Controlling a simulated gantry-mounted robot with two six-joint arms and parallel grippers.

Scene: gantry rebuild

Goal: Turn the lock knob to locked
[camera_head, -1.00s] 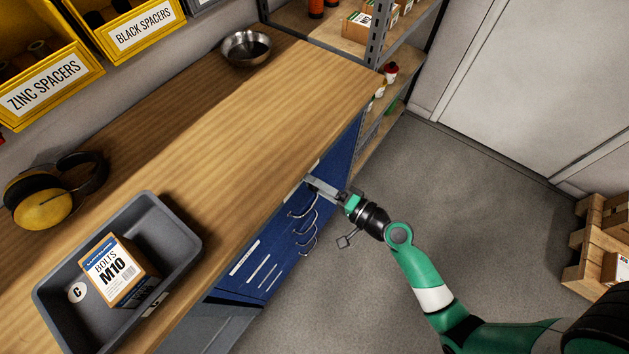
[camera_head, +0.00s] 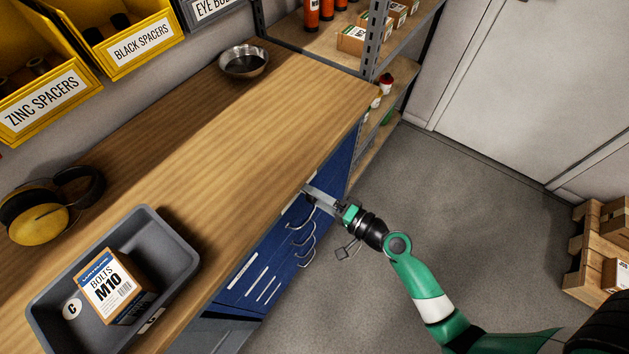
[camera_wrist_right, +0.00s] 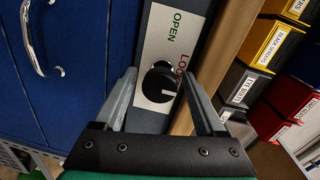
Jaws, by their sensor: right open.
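The lock knob (camera_wrist_right: 160,84) is a round black knob with a white pointer line, on a pale plate (camera_wrist_right: 158,30) marked OPEN in green and LOCKED in red, the last word partly hidden. In the right wrist view my right gripper (camera_wrist_right: 165,90) is open, with one finger on each side of the knob. I cannot tell whether either finger touches it. The pointer lies toward the right finger, roughly below the LOCKED lettering. In the head view my right gripper (camera_head: 318,192) is at the front of the blue cabinet, below the worktop edge, and hides the knob. My left gripper is not in view.
The blue drawer cabinet (camera_head: 270,254) has several curved handles close below the gripper. On the wooden worktop (camera_head: 225,140) are a grey bin (camera_head: 180,230) with a bolt box, yellow earmuffs (camera_head: 38,224) and a metal bowl (camera_head: 240,72).

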